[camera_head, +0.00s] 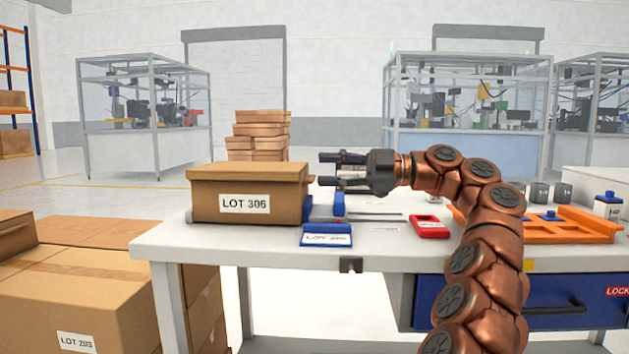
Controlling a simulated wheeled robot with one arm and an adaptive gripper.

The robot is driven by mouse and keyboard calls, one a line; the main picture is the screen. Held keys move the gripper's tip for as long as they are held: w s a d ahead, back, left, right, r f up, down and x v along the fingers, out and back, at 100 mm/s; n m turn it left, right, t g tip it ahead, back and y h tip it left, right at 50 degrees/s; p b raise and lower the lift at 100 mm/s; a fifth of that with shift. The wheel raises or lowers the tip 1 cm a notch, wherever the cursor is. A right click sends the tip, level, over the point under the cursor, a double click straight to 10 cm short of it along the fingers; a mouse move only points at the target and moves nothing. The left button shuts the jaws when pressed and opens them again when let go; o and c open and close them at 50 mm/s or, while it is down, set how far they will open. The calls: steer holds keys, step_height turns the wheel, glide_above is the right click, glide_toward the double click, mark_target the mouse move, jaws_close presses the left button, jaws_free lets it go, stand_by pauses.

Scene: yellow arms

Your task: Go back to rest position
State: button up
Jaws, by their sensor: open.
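My gripper (342,170) is open and empty. It points left, a little above the white table (250,243), with its fingertips just right of the upper part of a closed cardboard box labelled LOT 306 (250,190). I cannot tell whether they touch the box. My copper-coloured arm curves up from the bottom right of the view and partly hides the table's right side. Below my gripper stands a blue item (339,204), with a blue label holder (327,236) at the table's front edge.
A red tray (430,227) and an orange tray (580,227) lie on the table to the right. A white bottle with a blue cap (608,206) is at the far right. Cardboard boxes (90,290) stand at the lower left. A blue drawer (570,302) is under the table.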

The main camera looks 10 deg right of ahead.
steer(key=s+a+r+m+g+p, duration=0.1)
steer(key=a+r+m+g+p, duration=0.15)
steer(key=a+r+p, duration=0.3)
steer(key=s+a+r+m+g+h+p, duration=0.1)
steer(key=s+a+r+m+h+p, duration=0.15)
steer(key=s+a+m+p, duration=0.4)
steer(key=s+a+r+m+g+h+p, duration=0.1)
steer(key=s+a+m+g+h+p, duration=0.15)
steer(key=s+a+p, duration=0.6)
steer(key=s+d+f+m+h+p, duration=0.4)
steer(key=s+m+h+p, duration=0.1)
steer(key=s+p, duration=0.45)
steer(key=s+d+f+m+h+p, duration=0.2)
steer(key=s+d+m+h+p, duration=0.1)
steer(key=s+d+p, duration=0.3)
steer(key=s+d+f+m+g+h+p, duration=0.1)
steer(key=s+d+m+h+p, duration=0.3)
steer(key=s+d, duration=0.4)
steer(key=s+f+m+p, duration=0.1)
steer(key=s+p, duration=0.1)
steer(key=shift+s+g, duration=0.3)
steer(key=shift+s, duration=0.05)
steer(key=shift+f, duration=0.1)
